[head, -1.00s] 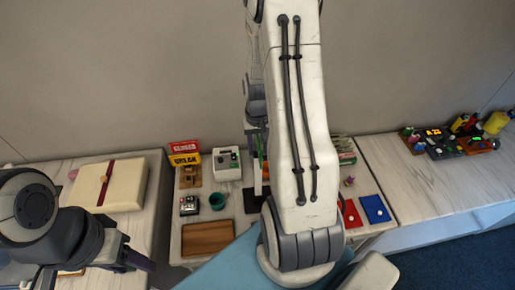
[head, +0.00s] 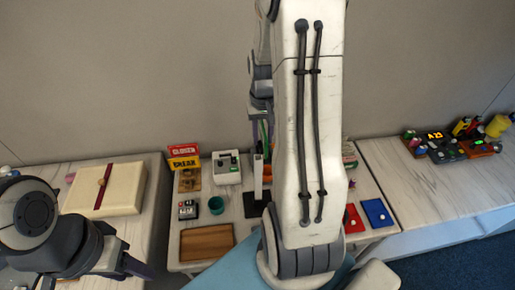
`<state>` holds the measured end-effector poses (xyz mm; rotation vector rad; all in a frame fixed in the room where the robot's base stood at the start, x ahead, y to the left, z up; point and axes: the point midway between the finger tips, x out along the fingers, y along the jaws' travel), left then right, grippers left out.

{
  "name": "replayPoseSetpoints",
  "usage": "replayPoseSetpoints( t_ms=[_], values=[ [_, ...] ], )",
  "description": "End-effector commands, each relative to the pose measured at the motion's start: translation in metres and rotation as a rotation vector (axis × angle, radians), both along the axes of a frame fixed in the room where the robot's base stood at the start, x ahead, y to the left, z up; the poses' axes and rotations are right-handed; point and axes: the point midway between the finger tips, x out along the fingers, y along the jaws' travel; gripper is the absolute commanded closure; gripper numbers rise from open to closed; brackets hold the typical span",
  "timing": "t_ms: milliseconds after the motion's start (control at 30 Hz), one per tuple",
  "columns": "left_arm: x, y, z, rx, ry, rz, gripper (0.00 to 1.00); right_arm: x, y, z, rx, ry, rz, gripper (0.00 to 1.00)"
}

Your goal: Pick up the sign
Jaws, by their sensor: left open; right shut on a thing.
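A red sign (head: 183,150) reading CLOSED stands behind a yellow sign (head: 184,162) reading BREAK, in a wooden holder at the back left of the middle table. My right gripper (head: 263,128) is partly hidden behind my own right arm. It is raised above the back of the table and is shut on a thin green thing (head: 265,137). Most of that thing is hidden, so I cannot tell whether it is a sign. My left gripper (head: 138,268) is open and empty at the lower left, with its fingertips partly out of clear view.
A black-based stand (head: 257,205) with a pale post is below my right gripper. A white device (head: 226,167), teal cup (head: 216,205) and wooden board (head: 207,241) are left of it. Red (head: 353,218) and blue (head: 377,212) cards lie right. A cream box (head: 105,189) is on the left table.

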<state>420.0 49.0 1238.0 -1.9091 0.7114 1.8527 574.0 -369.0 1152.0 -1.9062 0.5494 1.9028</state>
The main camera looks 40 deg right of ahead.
Motion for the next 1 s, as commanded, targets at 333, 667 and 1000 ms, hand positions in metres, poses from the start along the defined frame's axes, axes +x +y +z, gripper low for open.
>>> replayPoseSetpoints(
  t_ms=[333,667,1000],
  values=[
    [0.0,0.0,-0.028,0.0,0.0,0.005,0.5,-0.033,-0.069,0.042,-0.003,-0.003,-0.006,1.0],
    [0.0,0.0,-0.034,0.0,0.001,0.006,0.5,-0.045,-0.092,0.06,0.001,0.001,-0.001,1.0],
    [0.0,0.0,-0.034,0.0,0.001,0.006,0.5,-0.045,-0.093,0.061,0.001,0.001,-0.001,0.63]
  ],
)
